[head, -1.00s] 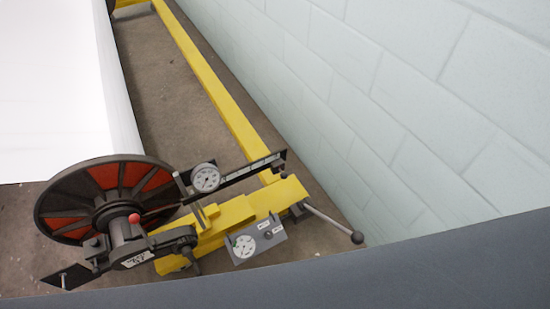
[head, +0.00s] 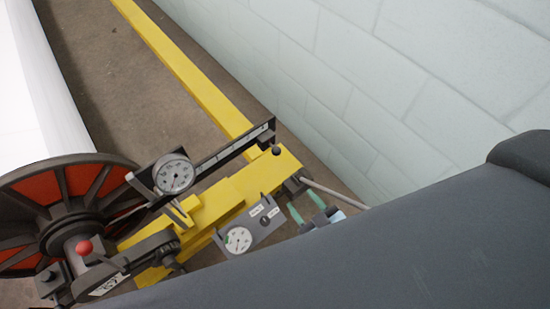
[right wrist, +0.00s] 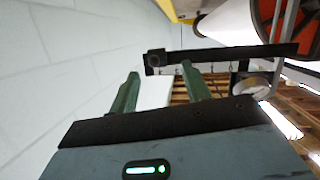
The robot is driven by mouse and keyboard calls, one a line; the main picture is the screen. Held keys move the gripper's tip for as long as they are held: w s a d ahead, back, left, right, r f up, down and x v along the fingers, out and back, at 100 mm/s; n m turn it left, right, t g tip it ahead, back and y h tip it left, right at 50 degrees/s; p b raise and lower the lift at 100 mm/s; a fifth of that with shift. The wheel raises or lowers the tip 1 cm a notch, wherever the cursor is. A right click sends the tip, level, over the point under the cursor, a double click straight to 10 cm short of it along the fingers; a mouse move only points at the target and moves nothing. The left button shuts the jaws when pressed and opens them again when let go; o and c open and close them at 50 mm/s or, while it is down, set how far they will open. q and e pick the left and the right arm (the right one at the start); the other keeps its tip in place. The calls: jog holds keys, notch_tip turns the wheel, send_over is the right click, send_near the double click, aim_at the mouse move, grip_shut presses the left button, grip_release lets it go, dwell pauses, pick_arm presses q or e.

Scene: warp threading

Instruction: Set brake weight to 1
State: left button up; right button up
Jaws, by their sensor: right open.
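The brake's dark lever bar (head: 237,143) carries a pale marked scale in the head view and slopes up to the right. A dark block sits at its outer end; I cannot tell whether this is the brake weight. The bar also shows in the right wrist view (right wrist: 225,54), with the end block (right wrist: 156,61) at its left. My right gripper (head: 307,206) is open and empty, below and right of the bar's outer end in the head view. Its green fingers (right wrist: 160,92) point toward the bar without visibly gripping it. My left gripper is not in view.
A round gauge (head: 173,174) stands by the bar. A dial box (head: 250,228) is mounted on the yellow frame (head: 232,196). A red-and-black wheel (head: 62,195) is at left. A pale block wall (head: 430,80) rises close on the right.

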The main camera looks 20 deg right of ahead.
aim_at(271, 146)
jog(key=w+a+t+b, duration=0.1)
jog(key=w+t+b, duration=0.2)
jog(key=w, duration=1.2)
jog(key=shift+w+a+r+b, duration=0.15)
jog(key=shift+w+r+b, duration=0.2)
jog(key=shift+b, duration=0.1)
grip_shut()
